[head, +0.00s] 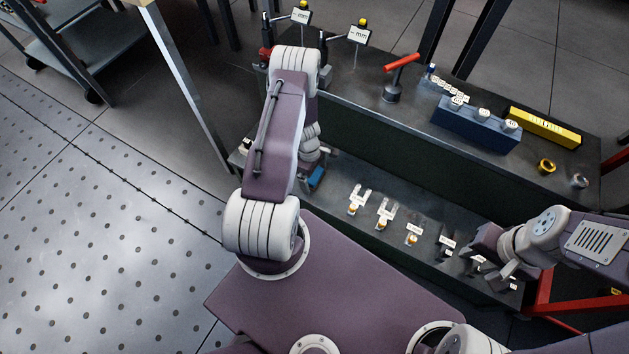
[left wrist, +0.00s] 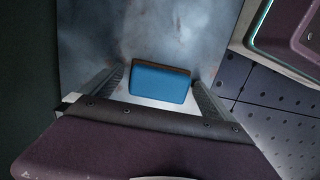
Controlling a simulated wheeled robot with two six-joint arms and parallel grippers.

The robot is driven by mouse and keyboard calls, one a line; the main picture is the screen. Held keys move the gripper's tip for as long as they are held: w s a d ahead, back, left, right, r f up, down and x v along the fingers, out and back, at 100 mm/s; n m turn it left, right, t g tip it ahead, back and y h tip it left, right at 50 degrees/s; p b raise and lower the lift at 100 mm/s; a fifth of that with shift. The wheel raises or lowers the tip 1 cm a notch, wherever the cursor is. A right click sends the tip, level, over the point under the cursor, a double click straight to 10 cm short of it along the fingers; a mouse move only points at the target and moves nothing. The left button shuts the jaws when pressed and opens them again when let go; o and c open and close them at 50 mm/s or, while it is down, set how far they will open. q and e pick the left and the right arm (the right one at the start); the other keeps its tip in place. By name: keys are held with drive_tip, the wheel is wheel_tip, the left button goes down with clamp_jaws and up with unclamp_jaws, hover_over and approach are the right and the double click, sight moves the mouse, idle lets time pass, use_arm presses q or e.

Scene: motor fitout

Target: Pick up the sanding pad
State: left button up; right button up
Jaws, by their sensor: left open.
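The sanding pad is a blue block with a brown edge (left wrist: 160,84), lying on a grey metal surface in the left wrist view. It also shows in the head view as a small blue patch (head: 317,178), partly hidden by my left arm. My left gripper (left wrist: 159,78) is open, with one finger on each side of the pad and a gap on both sides. I cannot tell how far the fingertips are above the surface. My right gripper (head: 490,258) is over the right end of the lower shelf; its jaw gap is unclear.
Several small labelled parts (head: 384,212) stand along the lower shelf, right of the pad. The upper bench (head: 355,105) holds a red-handled tool (head: 401,62), a blue block with white-topped pieces (head: 476,123) and a yellow level (head: 543,127). A table leg (head: 190,85) rises at left.

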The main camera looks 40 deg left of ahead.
sight(316, 176)
use_arm(q)
drive_tip(key=shift+r, duration=0.15)
drive_tip(key=shift+c, duration=0.7)
drive_tip(key=c, duration=1.2)
drive_tip(key=shift+r+p, duration=0.3)
drive_tip(key=shift+p, duration=0.05)
drive_tip(key=shift+c, duration=0.2)
wheel_tip(316, 176, up, 4)
drive_tip(key=p, duration=0.2)
drive_tip(key=shift+d+r+p, duration=0.1)
drive_tip(key=shift+p, duration=0.3)
drive_tip(key=s+d+b, duration=0.1)
drive_tip(key=s+d+r+b, duration=0.1)
drive_tip(key=s+b, duration=0.1)
drive_tip(key=s+d+b, duration=0.1)
drive_tip(key=b, duration=0.1)
drive_tip(key=shift+s+r, duration=0.25)
drive_tip(key=shift+r, duration=0.15)
drive_tip(key=s+d+r+b, duration=0.2)
drive_tip(key=s+d+r, duration=0.1)
drive_tip(key=s+r, duration=0.1)
drive_tip(key=shift+s+d+r, duration=0.25)
drive_tip(key=shift+s+d, duration=0.05)
drive_tip(key=shift+s, duration=0.2)
